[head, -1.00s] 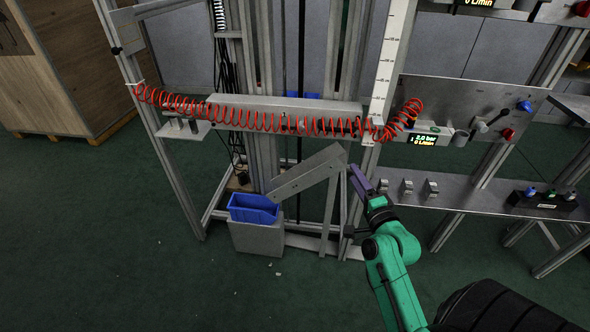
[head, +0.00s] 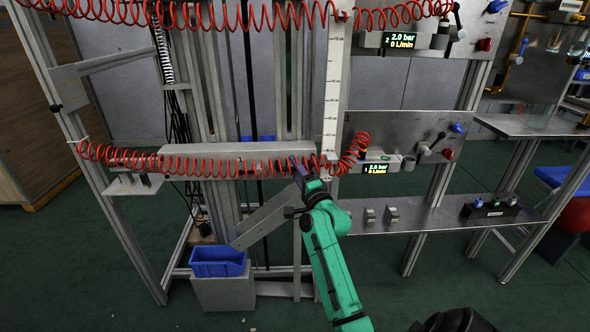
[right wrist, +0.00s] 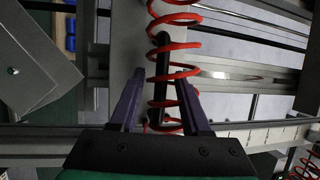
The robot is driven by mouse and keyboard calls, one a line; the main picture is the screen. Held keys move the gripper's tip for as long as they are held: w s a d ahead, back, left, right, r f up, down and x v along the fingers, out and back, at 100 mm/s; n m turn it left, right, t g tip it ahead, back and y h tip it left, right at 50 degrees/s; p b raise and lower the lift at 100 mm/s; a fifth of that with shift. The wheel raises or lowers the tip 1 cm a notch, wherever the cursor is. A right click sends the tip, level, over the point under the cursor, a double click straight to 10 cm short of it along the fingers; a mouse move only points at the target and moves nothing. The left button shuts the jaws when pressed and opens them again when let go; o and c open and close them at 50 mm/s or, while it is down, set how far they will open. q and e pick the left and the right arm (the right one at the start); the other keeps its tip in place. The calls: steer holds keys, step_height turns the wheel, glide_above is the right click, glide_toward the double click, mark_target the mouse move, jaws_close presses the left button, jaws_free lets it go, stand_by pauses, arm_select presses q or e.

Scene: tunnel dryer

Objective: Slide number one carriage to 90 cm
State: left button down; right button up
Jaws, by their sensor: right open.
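The lower carriage is a pale grey horizontal beam (head: 235,150) across the upright rails, with a red coiled hose (head: 130,157) hanging along its front. A white vertical scale (head: 334,85) stands at its right end; its figures are too small to read. The display marked 1 (head: 376,168) is just right of that end. My right gripper (head: 298,166) is at the carriage's right end, in front of the hose. In the right wrist view its fingers (right wrist: 160,92) are open, with hose coils and a dark upright bar (right wrist: 162,60) between them. Contact cannot be told.
A second hose (head: 240,16) and display (head: 402,41) sit above. A tilted grey plate (head: 262,218) is beneath my right gripper, left of the forearm. A blue bin (head: 217,262) stands lower left. A metal shelf (head: 430,216) is at right.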

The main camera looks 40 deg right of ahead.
steer(key=c, duration=0.7)
jaws_close()
steer(key=shift+f, duration=0.15)
stand_by(0.5)
